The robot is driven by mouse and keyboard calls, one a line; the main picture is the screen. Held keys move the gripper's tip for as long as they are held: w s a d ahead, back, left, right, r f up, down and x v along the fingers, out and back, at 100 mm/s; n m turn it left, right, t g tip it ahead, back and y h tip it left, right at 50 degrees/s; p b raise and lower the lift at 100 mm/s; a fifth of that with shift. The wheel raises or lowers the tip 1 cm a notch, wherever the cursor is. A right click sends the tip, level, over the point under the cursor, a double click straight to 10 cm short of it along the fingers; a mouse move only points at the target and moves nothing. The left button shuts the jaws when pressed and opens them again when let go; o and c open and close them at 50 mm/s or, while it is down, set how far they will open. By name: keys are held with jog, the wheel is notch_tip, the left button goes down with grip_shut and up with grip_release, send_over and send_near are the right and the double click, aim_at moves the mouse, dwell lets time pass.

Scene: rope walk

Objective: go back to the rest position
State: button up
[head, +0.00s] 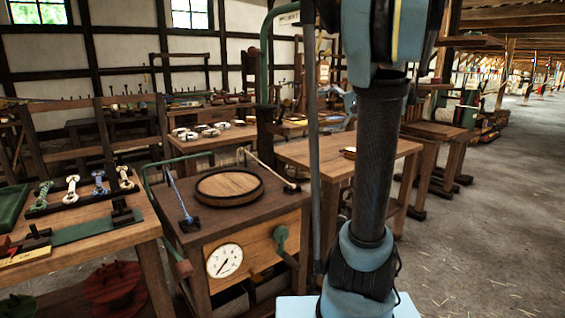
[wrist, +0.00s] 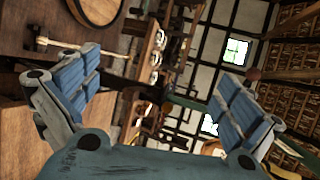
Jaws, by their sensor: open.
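My gripper (wrist: 158,95) shows in the wrist view with its two blue-padded fingers spread wide apart. It is open, and nothing is between the fingers. The wrist view is turned on its side and looks past the fingers to the wall and windows. In the head view my arm stands upright right of the middle, in front of the tables. The gripper itself is out of the head view.
A wooden bench with a dial (head: 224,261) and a round wooden lid (head: 228,187) stands left of my arm. A table (head: 75,245) with rope pieces (head: 72,188) is at the left. Open floor (head: 490,220) lies at the right.

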jog(key=s+a+f+n+g+h, duration=0.2)
jog(key=s+a+f+h, duration=0.1)
jog(key=s+f, duration=0.5)
jog(key=s+a+f+n+g+h, duration=0.1)
jog(key=s+a+f+g+h, duration=0.15)
jog(key=s+f, duration=0.6)
jog(key=s+d+f+n+h, duration=0.1)
jog(key=s+d+f+h, duration=0.2)
jog(key=s+f, duration=0.4)
jog(key=s+d+f+n+h, duration=0.2)
jog(key=s+d+f+h, duration=0.2)
jog(key=f, duration=0.4)
jog(key=s+d, duration=0.1)
jog(key=s, duration=0.1)
jog(key=shift+s+d+f+n, duration=0.15)
jog(key=shift+s+f+n, duration=0.15)
jog(key=shift+s+f, duration=0.05)
jog(key=shift+h, duration=0.25)
jog(key=shift+w+f, duration=0.2)
jog(key=shift+w, duration=0.25)
